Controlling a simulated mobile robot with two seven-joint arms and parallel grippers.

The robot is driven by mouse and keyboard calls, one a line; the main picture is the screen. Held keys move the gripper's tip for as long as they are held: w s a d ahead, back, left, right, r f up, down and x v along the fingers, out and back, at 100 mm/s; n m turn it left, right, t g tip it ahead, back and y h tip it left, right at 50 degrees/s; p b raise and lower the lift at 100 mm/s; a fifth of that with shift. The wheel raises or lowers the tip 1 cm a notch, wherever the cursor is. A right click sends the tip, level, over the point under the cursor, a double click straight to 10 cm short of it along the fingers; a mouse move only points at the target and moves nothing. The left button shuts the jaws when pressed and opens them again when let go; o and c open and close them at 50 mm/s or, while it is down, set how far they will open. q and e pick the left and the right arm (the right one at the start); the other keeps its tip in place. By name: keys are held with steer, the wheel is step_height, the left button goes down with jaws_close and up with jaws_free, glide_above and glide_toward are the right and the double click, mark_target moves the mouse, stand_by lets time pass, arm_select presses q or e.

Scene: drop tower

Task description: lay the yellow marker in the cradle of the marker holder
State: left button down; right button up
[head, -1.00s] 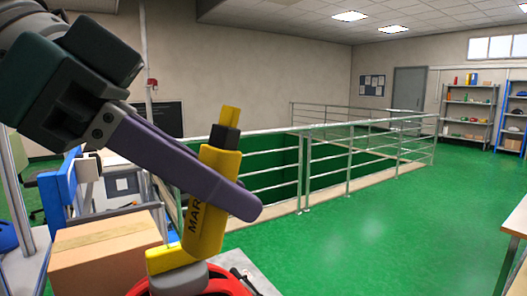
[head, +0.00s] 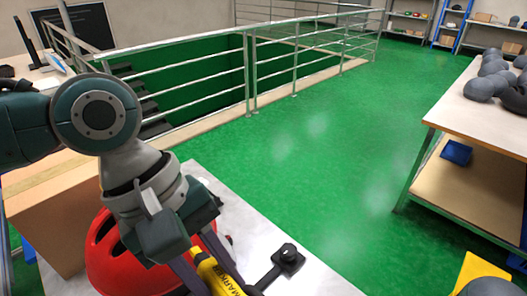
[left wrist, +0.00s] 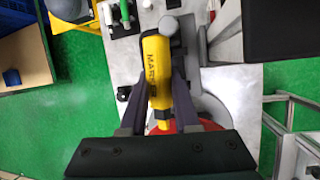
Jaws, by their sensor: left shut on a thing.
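My left gripper (head: 218,280) points down over the light worktop and is shut on the yellow marker (head: 212,272). In the left wrist view the marker (left wrist: 156,68) lies lengthwise between the two purple fingers, with its black and yellow end towards the palm. A grey rounded piece (left wrist: 168,27) is at its far end; I cannot tell whether it belongs to the marker. In the left wrist view a black fixture with a green and white item (left wrist: 125,12) lies beyond the fingers. I cannot tell whether this is the marker holder; no cradle is clearly visible. My right gripper is not in view.
A red helmet (head: 100,262) is close to the gripper, with a cardboard box (head: 40,225) at left. A small black fixture with a knob (head: 288,257) sits on the worktop (head: 240,215). A workbench (head: 465,108) with grey objects stands at right. Green floor lies between.

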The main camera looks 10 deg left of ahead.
arm_select(q)
steer(key=shift+s+a+f+n, duration=0.1)
steer(key=shift+a+f+n, duration=0.2)
steer(key=shift+a+f, duration=0.25)
step_height(320, 180, down, 4)
steer(key=b, duration=0.5)
steer(key=shift+f, duration=0.1)
steer(key=shift+f+b, duration=0.6)
steer(key=shift+f, duration=0.25)
steer(key=shift+p, duration=0.3)
steer(key=shift+f, duration=0.1)
steer(key=c, duration=0.6)
jaws_free()
steer(key=shift+a, duration=0.1)
steer(key=shift+o, duration=0.2)
